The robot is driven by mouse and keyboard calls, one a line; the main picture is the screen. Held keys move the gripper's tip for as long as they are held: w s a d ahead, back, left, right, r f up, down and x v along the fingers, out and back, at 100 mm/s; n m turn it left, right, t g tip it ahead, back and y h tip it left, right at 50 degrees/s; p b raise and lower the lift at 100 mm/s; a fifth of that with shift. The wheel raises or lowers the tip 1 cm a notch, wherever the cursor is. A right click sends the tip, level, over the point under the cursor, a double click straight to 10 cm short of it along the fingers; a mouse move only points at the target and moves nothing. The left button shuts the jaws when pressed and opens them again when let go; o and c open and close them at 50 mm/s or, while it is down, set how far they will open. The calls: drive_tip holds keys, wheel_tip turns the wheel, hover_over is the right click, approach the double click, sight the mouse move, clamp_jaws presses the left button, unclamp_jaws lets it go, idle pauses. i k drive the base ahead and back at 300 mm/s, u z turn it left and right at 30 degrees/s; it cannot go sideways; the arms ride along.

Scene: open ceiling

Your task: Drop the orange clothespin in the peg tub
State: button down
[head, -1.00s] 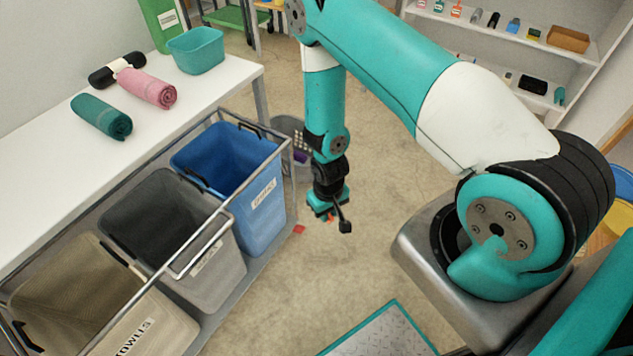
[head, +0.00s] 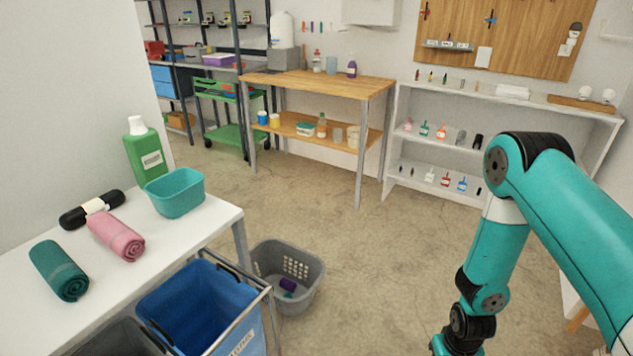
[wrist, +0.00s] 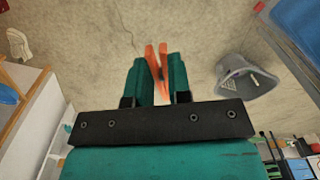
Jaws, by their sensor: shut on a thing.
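The orange clothespin (wrist: 150,64) is held between the two teal fingers of my gripper (wrist: 157,78) in the wrist view, its two prongs pointing up past the fingertips. Bare floor lies beyond it.
Rolled towels, pink (head: 115,236) and dark green (head: 60,270), and a green bottle (head: 146,152) are near the tub. A blue bin (head: 197,305) stands below the table front. A grey laundry basket (head: 287,273) sits on the floor. The middle floor is clear.

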sight(191, 203)
drive_tip(key=z, duration=0.6)
drive_tip(key=i, duration=2.35)
drive_tip(key=u, duration=2.6)
